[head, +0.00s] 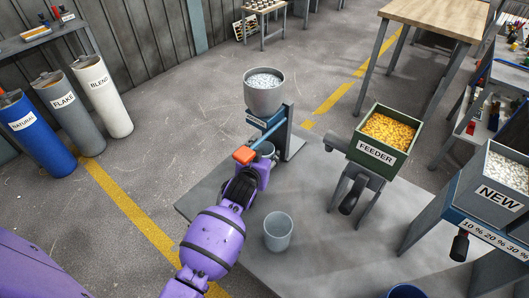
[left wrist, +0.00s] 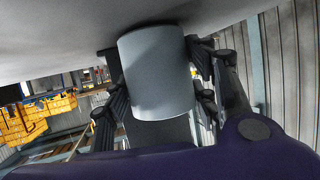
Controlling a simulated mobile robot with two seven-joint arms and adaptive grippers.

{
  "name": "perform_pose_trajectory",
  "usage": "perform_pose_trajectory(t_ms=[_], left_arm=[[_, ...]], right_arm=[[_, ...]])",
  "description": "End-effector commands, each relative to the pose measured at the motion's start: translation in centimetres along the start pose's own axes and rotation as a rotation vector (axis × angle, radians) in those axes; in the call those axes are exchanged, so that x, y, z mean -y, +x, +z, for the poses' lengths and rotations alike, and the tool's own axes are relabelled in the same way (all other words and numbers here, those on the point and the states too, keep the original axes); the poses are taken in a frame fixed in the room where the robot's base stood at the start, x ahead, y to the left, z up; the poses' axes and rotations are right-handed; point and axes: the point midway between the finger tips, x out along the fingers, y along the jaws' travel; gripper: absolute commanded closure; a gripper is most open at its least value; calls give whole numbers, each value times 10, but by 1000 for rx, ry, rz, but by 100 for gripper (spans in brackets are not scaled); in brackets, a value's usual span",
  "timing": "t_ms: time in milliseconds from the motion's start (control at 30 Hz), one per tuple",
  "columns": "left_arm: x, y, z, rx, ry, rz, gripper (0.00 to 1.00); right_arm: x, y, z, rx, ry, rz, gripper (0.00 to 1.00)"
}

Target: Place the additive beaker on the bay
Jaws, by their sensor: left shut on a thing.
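A grey beaker (head: 264,149) is below the pellet-filled hopper (head: 265,92) and its blue stand, partly hidden by my left gripper (head: 260,164). In the left wrist view the beaker (left wrist: 157,72) is between the two black fingers, and my left gripper (left wrist: 160,88) is shut on it. I cannot tell whether its base touches a surface. A second, empty-looking grey beaker (head: 278,231) stands upright on the grey table (head: 330,258). The bay cannot be told for sure; the area under the hopper is partly hidden. My right gripper is not in view.
A blue lever with an orange-red handle (head: 244,155) reaches out close beside my left gripper. The feeder (head: 376,152) with yellow pellets stands to the right. The NEW hopper (head: 498,194) is at the right edge. A blue container (head: 406,291) shows at the bottom.

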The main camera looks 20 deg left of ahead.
Motion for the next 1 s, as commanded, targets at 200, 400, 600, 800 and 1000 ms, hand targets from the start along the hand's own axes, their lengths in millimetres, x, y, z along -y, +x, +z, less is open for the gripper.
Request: perform_pose_trajectory(t_ms=[200,400,600,800,1000], left_arm=[[0,1,2,-1,0,0,35],[0,1,2,-1,0,0,28],[0,0,0,-2,0,0,28],[1,-23,-1,-2,-2,0,28],[1,-67,-1,-2,-2,-1,28]], right_arm=[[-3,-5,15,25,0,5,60],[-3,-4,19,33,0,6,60],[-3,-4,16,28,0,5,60],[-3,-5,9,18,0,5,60],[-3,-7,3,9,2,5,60]])
